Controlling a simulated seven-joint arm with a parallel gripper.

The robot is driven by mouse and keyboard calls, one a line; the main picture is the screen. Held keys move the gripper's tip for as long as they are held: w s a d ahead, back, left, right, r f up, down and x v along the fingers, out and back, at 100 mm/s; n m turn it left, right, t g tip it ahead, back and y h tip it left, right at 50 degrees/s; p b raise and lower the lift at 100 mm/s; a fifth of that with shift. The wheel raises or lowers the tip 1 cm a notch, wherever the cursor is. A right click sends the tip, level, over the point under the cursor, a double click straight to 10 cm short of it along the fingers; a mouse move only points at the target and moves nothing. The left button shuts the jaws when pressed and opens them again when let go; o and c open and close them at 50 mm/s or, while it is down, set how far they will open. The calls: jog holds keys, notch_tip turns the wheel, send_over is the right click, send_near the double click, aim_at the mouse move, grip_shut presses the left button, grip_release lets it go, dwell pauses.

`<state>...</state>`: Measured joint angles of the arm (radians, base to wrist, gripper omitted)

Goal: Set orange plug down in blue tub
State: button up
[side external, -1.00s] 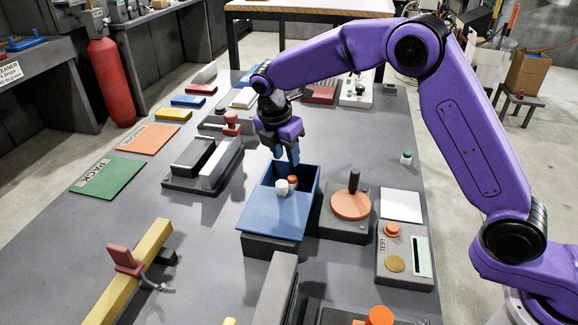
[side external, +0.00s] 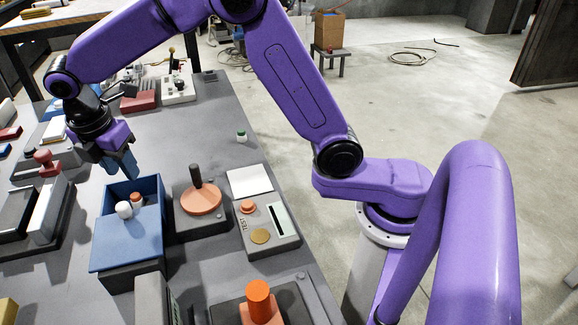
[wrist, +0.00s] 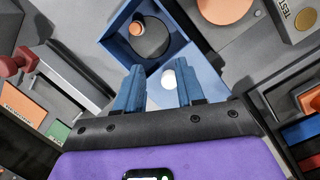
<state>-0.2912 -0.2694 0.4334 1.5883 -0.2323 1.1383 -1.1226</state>
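The blue tub (side external: 127,245) stands on a dark base on the table, with an open part at its back and a flat blue panel at its front. The small orange plug (side external: 135,198) is inside the open part; the wrist view shows it (wrist: 136,28) near an inner corner, beside a dark round shape. A white round knob (side external: 123,209) stands at the panel's edge, close to the plug. My gripper (side external: 122,168) is just above the tub's back edge. In the wrist view its blue fingers (wrist: 158,86) are apart with nothing between them.
An orange disc with a dark lever (side external: 200,199) stands right of the tub. A test panel (side external: 262,230) is farther right. An orange cylinder (side external: 259,300) stands at the front.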

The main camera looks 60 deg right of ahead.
jog(key=s+d+m+y, duration=0.1)
jog(key=s+d+m, duration=0.3)
jog(key=s, duration=1.2)
jog(key=s+d+f+m+g+y, duration=0.1)
jog(key=s+d+m, duration=0.2)
jog(key=s+d, duration=0.9)
jog(key=s, duration=0.4)
jog(key=shift+s+f+m, duration=0.25)
jog(key=shift+m, duration=0.15)
